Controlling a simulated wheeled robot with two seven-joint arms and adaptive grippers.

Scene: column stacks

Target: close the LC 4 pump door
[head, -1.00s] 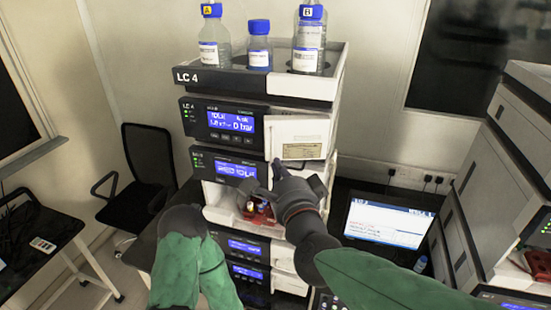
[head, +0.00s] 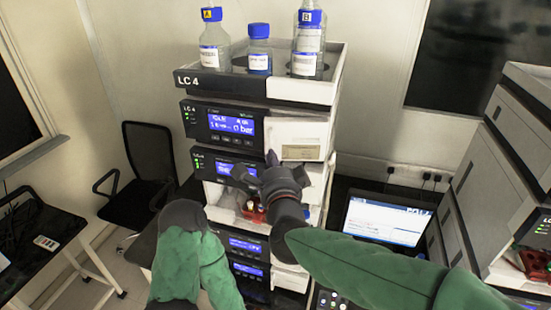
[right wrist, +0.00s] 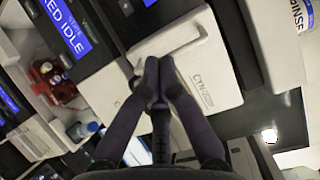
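The LC 4 stack (head: 228,84) stands at the centre. Its pump module (head: 195,118) has a lit blue display, with the white pump door (head: 298,132) to the right of it. The door fills the middle of the right wrist view (right wrist: 205,65), where its label shows; I cannot tell how far it stands ajar. My left gripper is not visible, only my left arm.
Capped bottles (head: 259,50) stand in the top tray. Below the door is an opening with red parts (head: 255,214). A laptop (head: 388,220) and another instrument stack (head: 500,170) stand to the right. A black chair (head: 148,150) is at left.

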